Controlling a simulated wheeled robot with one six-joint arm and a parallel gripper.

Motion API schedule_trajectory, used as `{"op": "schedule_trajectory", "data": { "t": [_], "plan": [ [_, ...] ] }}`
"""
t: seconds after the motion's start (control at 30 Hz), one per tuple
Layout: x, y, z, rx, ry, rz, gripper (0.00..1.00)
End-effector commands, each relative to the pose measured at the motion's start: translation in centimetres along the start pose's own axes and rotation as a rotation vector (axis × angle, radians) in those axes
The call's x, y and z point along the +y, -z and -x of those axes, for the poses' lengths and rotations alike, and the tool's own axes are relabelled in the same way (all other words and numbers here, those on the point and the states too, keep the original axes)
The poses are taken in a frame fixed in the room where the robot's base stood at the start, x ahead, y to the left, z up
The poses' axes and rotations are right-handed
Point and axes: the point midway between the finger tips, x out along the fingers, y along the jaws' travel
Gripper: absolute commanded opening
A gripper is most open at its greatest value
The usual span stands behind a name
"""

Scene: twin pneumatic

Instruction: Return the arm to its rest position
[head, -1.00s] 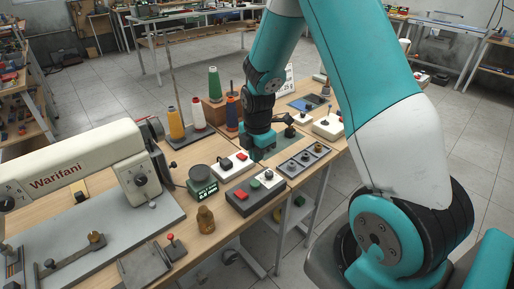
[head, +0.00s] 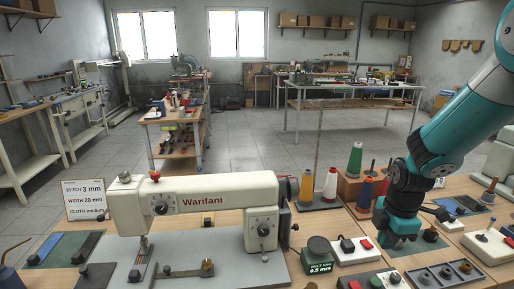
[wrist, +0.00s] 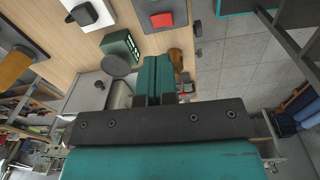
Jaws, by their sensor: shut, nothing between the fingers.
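My teal arm comes in from the right edge of the head view. My gripper (head: 398,240) points down above the right part of the bench, beside the thread cones and over the small switch boxes. In the wrist view my gripper (wrist: 156,62) shows its two teal fingers pressed together, with nothing between them. The bench top (wrist: 60,25) lies below and beyond the fingers in that view. Whether the fingertips touch anything cannot be told, but they look clear of the bench things.
A white Warifani sewing machine (head: 205,200) stands at the left on the bench. Thread cones (head: 330,185) stand behind the gripper's left. A placard (head: 84,199) stands far left.

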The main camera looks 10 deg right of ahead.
Motion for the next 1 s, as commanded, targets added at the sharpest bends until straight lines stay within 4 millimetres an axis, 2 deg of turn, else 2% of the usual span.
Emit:
{"op": "schedule_trajectory", "data": {
  "t": [0.07, 0.17, 0.2, 0.3, 0.4, 0.5, 0.63, 0.77, 1.0],
  "plan": [
    [-0.9, 3.1, 2.7, 0.041, -0.020, -0.090, 0.00],
    [-3.3, 7.8, 6.6, 0.115, -0.020, -0.258, 0.00],
    [-4.7, 9.7, 8.1, 0.146, -0.012, -0.331, 0.00],
    [-8.8, 13.8, 11.3, 0.214, 0.029, -0.505, 0.00],
    [-13.2, 16.7, 13.8, 0.259, 0.088, -0.657, 0.00],
    [-16.9, 18.4, 15.4, 0.283, 0.141, -0.775, 0.00],
    [-19.9, 19.4, 16.4, 0.290, 0.190, -0.873, 0.00],
    [-21.1, 19.7, 16.7, 0.288, 0.210, -0.911, 0.00],
    [-21.0, 19.7, 16.7, 0.288, 0.211, -0.917, 0.00]
  ]
}}
